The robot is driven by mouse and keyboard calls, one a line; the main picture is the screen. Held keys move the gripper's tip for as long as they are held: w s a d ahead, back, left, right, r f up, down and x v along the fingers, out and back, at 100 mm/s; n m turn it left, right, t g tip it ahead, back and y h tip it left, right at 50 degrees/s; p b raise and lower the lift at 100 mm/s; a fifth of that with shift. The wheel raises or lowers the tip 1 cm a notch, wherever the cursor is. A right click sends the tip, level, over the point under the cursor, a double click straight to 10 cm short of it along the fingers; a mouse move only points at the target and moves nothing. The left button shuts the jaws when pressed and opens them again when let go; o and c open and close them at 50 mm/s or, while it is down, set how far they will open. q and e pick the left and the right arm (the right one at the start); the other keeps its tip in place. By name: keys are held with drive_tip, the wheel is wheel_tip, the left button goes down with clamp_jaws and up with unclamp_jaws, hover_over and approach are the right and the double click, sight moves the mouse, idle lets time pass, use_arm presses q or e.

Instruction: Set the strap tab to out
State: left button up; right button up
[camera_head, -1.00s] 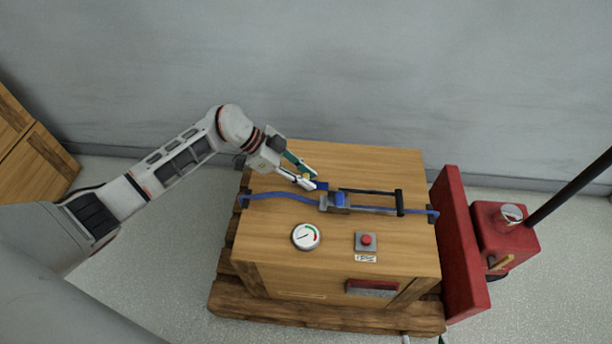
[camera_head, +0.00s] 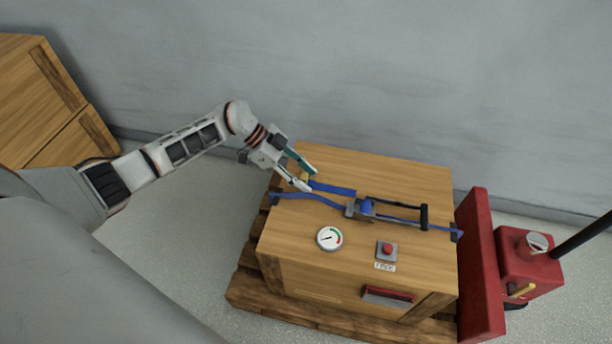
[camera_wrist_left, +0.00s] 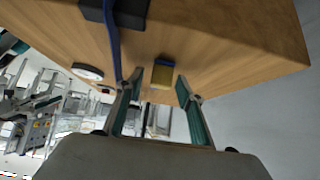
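The strap tab, a blue strip with a yellow end, lies on the wooden crate top. Its blue strip (camera_head: 332,189) runs left from the metal and blue buckle (camera_head: 362,208). In the left wrist view the tab's yellow end (camera_wrist_left: 162,77) sits between and just ahead of the fingertips, with a gap visible on the left side. My left gripper (camera_head: 310,180) is at the tab's yellow end over the crate's left part. Its fingers (camera_wrist_left: 158,88) are apart. My right gripper is not in view.
The crate (camera_head: 395,172) carries a long blue strap (camera_head: 310,196), a black handle (camera_head: 424,216), a round gauge (camera_head: 329,238) and a red button (camera_head: 387,249). A red machine (camera_head: 527,262) stands right. Other crates (camera_head: 45,90) stand left; a wall is behind.

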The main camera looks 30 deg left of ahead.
use_arm(q)
drive_tip(key=shift+r, duration=0.1)
drive_tip(key=v, duration=1.2)
idle(0.4)
